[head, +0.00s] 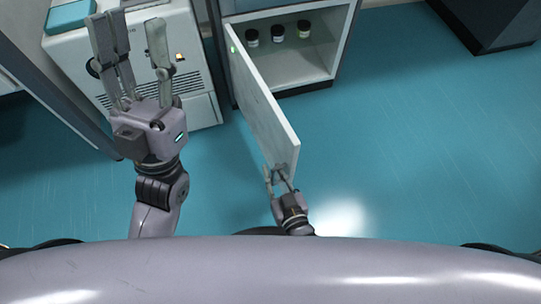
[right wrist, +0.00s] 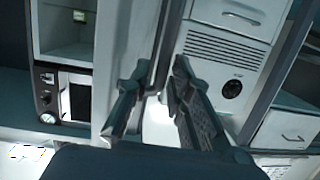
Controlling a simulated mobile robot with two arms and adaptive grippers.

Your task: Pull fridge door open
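The fridge door (head: 262,105) is a pale panel that stands swung open, its free end toward me. Behind it the fridge interior (head: 290,62) shows, with small dark jars with white labels (head: 277,33) on a shelf. My right gripper (head: 275,170) is at the door's free end, its fingers apart. In the right wrist view, the fingers (right wrist: 160,75) stand on either side of the door's edge region, and the pale door panel (right wrist: 125,50) is behind the left finger. Whether they touch it is unclear. My left gripper (head: 137,40) is raised, open and empty, left of the door.
A white machine (head: 190,55) with a vented front stands left of the fridge, behind my left gripper. A dark cabinet (head: 485,25) is at the far upper right. The teal floor (head: 420,130) right of the door is clear.

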